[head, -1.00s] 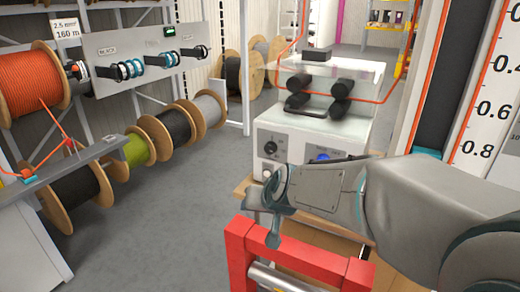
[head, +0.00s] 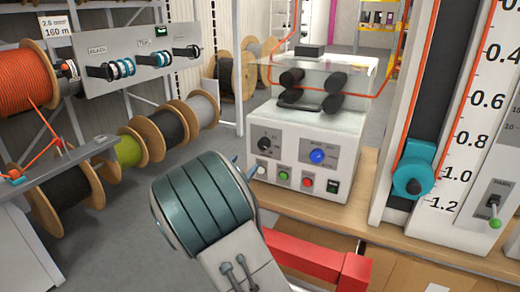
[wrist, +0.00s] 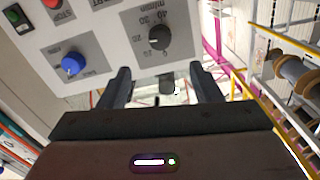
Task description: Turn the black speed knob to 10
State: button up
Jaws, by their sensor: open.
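The black speed knob (head: 265,144) is on the left of the white machine's front panel (head: 296,138), left of a blue knob (head: 317,155). In the wrist view the picture is upside down; the black knob (wrist: 157,38) sits on a grey dial plate with numbers such as 20, 30 and 40. Its exact setting is too small to read. My gripper (wrist: 162,82) is open and empty. Its two fingers are apart, below the knob in that view and not touching it. In the head view my wrist hides most of the gripper.
White, green (head: 284,175) and red (head: 307,183) buttons and a black switch (head: 332,187) line the panel below the knobs. A red frame (head: 315,262) stands in front of the machine. A scale post with a teal slider (head: 413,175) is at right. Cable reels stand at left.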

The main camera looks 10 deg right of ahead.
aim_at(262, 146)
jog(key=p+x, duration=0.1)
jog(key=x, duration=1.2)
jog(key=c, duration=1)
